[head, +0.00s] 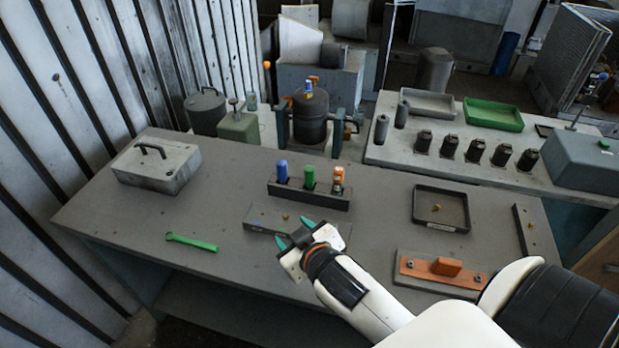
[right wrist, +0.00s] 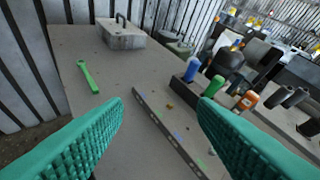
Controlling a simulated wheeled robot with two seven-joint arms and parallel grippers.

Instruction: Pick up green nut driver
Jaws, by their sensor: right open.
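The green nut driver (head: 310,177) stands upright in the middle of a dark rack (head: 312,198), between a blue-handled driver (head: 282,171) and an orange-handled driver (head: 338,179). Its handle also shows in the right wrist view (right wrist: 213,87), to the right of the gap between my fingers. My right gripper (head: 295,233) is open and empty, with teal fingers. It is in front of the rack, over a low grey plate (head: 262,216), apart from the driver. My left gripper is not in view.
A green wrench (head: 191,242) lies on the bench at left. A grey metal box (head: 157,165) stands behind it. A black tray (head: 441,208) and an orange block on a plate (head: 446,267) are at right. The bench between wrench and box is clear.

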